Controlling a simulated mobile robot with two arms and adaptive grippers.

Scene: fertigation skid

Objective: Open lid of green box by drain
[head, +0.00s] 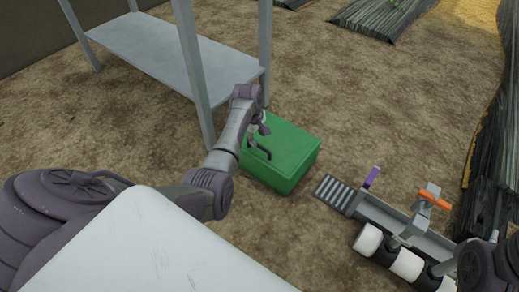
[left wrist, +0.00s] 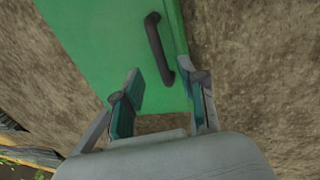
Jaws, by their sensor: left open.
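The green box (head: 285,158) stands on the ground beside the grated drain (head: 335,193), and its lid looks closed. My left gripper (head: 262,142) is over the box's left side in the head view. In the left wrist view the green box (left wrist: 105,45) fills the upper middle, with a dark curved handle (left wrist: 156,48) on it. The left gripper (left wrist: 162,88) is open, its fingers spread apart below the handle; nothing is between them. The handle's lower end is close to the right finger; I cannot tell if they touch. My right gripper is not visible.
A grey metal shelf (head: 160,58) stands left of and behind the box, one leg close to my left arm. Right of the drain are white and black pipe fittings (head: 405,263), an orange-handled valve (head: 434,199) and a purple tag (head: 371,178). Bare ground lies behind the box.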

